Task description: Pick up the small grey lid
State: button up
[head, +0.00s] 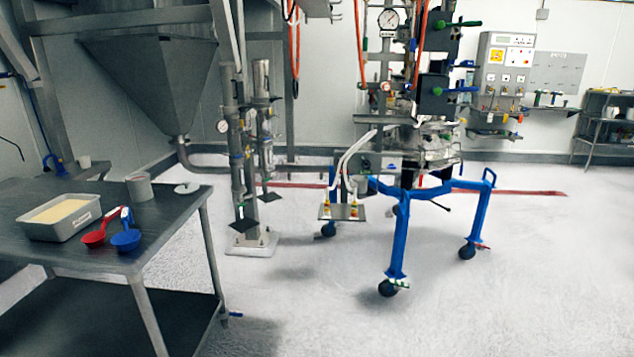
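The small grey lid (187,188) is a flat round disc with a slight raised part on top. It lies on the dark metal table (165,213) at the left, near the table's right back corner. A grey cylindrical container (139,187) stands just left of the lid, apart from it. My gripper does not show in the head view.
A grey tray of pale powder (90,228), a red scoop (98,236) and a blue scoop (126,240) are on the table. A steel hopper (150,75) hangs behind it.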

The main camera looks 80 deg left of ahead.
aim_at(188, 188)
jog(key=i, duration=0.5)
jog(key=u, duration=2.15)
jog(key=i, duration=2.1)
jog(key=u, duration=2.25)
jog(key=i, duration=1)
